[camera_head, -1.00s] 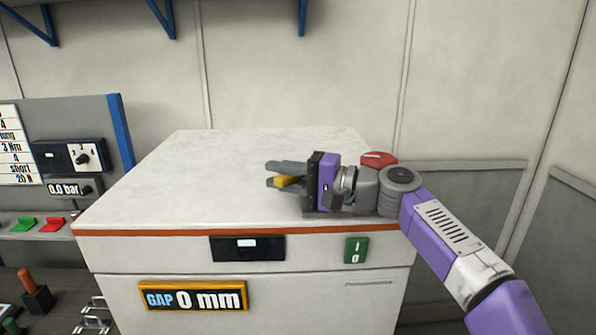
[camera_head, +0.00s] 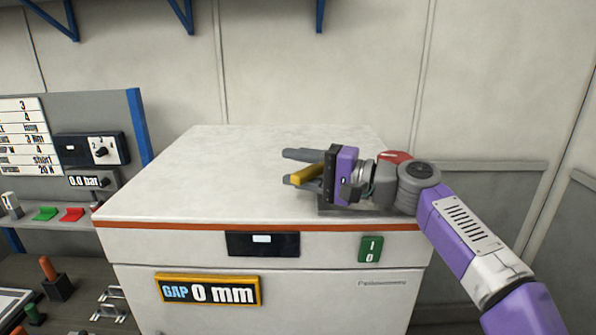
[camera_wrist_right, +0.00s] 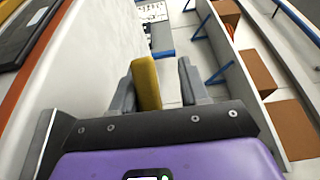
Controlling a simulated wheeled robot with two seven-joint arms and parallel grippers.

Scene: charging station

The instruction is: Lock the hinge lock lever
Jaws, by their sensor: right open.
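A yellow bar (camera_head: 306,174), which looks like the hinge lock lever, is over the top of the white cabinet (camera_head: 200,185), near its right end. My right gripper (camera_head: 288,168) is open around it, low over the cabinet top, with its fingers pointing left. In the right wrist view the yellow bar (camera_wrist_right: 146,82) stands between the two grey fingers (camera_wrist_right: 158,88), close to the left finger and with a gap to the right one. I cannot tell whether it touches a finger. The lever's base is hidden by my gripper. My left gripper is not in view.
A red button (camera_head: 393,155) sits behind my right wrist. The cabinet front has a green switch (camera_head: 370,249) and a yellow-framed display (camera_head: 208,290) reading "GAP 0 mm". A grey control panel (camera_head: 85,120) stands at left. The cabinet top's left part is clear.

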